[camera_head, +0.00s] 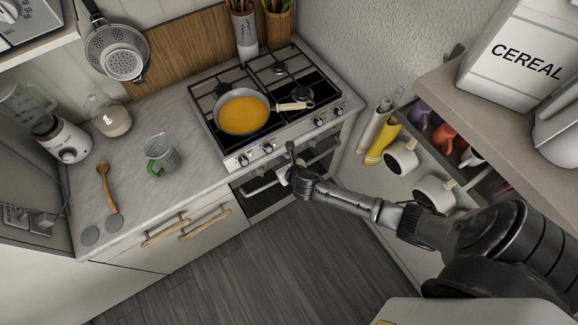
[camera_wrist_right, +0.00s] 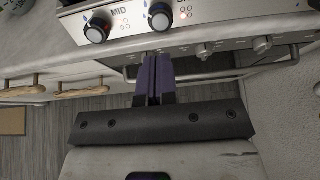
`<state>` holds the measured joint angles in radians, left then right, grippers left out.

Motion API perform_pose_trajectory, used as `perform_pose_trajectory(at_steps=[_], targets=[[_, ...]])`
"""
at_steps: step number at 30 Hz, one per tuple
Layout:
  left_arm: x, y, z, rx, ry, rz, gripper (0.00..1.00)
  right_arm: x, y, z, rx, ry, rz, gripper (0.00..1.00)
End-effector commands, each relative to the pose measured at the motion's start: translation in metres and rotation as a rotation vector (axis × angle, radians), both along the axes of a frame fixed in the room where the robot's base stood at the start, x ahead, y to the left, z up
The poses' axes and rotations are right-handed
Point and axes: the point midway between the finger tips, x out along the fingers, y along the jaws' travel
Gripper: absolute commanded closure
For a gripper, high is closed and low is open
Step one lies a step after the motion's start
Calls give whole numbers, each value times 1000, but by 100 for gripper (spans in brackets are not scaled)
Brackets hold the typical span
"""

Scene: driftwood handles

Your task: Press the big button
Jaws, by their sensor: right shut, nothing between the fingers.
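My right gripper (camera_head: 290,152) is in front of the stove's front panel (camera_head: 290,142), near its lower edge. In the right wrist view its two dark purple fingers (camera_wrist_right: 154,62) are shut together, with nothing between them. Their tips lie just below the knob panel, over a lower strip with small controls (camera_wrist_right: 204,50). Whether the tips touch the strip cannot be told. Two black knobs sit above, a left one (camera_wrist_right: 97,31) and a middle one (camera_wrist_right: 160,17). No control stands out clearly as a big button; the fingers may hide part of the strip. My left gripper is not in view.
A pan (camera_head: 243,113) with orange contents sits on the stove, its handle pointing right. The oven handle (camera_head: 262,187) runs below the panel. Drawers with driftwood handles (camera_head: 203,222) are at left. Open shelves with mugs (camera_head: 401,158) are at right. The floor in front is clear.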

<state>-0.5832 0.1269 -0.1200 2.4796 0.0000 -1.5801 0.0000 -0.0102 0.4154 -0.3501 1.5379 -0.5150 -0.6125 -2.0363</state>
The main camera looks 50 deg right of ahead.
Motion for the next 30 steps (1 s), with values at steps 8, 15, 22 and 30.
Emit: perform_pose_trajectory(at_steps=[8,15,22,30], targets=[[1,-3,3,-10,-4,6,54,-32,9,19,1,0,3,100],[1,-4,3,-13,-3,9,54,-43,12,26,0,0,2,100],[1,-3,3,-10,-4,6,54,-44,12,27,1,-1,2,100],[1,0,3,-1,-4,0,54,-44,12,27,1,-1,2,100]])
